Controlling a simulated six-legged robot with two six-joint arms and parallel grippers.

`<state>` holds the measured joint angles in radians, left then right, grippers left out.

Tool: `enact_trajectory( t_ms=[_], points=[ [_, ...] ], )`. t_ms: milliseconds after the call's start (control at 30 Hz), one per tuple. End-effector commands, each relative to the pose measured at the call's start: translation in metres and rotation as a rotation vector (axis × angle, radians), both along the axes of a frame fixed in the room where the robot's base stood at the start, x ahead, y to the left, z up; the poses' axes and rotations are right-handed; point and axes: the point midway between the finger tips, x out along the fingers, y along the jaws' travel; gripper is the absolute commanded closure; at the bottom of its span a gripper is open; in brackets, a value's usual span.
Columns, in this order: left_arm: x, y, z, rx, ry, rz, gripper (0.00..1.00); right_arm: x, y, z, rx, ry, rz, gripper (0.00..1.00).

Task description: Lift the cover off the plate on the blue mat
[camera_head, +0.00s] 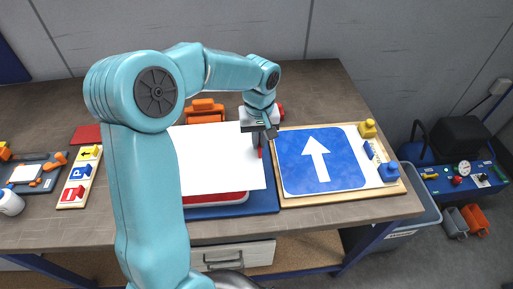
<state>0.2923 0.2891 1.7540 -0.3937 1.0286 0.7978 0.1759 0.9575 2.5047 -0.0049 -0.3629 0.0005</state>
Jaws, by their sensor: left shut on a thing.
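The cover is a flat white sheet (215,160) in the middle of the head view. The blue mat (262,203) shows along its front and right side. A red plate with a pale rim (222,198) shows below the cover's front edge; the rest of it is hidden. My left gripper (262,138) is at the cover's far right corner and shut on the cover. A small red part shows just below the fingers. How high the cover is above the plate is hard to tell. My right gripper is not in view.
A blue sign with a white arrow (322,160) lies on a wooden board to the right, with yellow and blue knobbed pieces (389,172). An orange item (205,110) stands behind the cover. Small sign blocks (80,172) and a dark tray (35,172) are at the left.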

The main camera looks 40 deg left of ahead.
Motion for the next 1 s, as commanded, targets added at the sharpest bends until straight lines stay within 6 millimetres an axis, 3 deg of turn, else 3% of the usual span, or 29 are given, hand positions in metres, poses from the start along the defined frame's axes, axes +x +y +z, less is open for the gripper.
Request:
enact_trajectory(
  t_ms=[500, 700, 1000],
  points=[
    [0.000, 0.000, 0.114, 0.000, -0.003, -0.001, 1.00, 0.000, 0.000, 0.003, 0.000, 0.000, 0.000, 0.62],
    [0.000, 0.000, 0.141, 0.000, -0.001, -0.002, 1.00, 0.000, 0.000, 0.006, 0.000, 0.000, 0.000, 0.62],
    [0.000, 0.000, 0.159, 0.000, 0.000, -0.001, 1.00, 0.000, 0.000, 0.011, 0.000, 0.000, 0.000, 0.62]
  ],
)
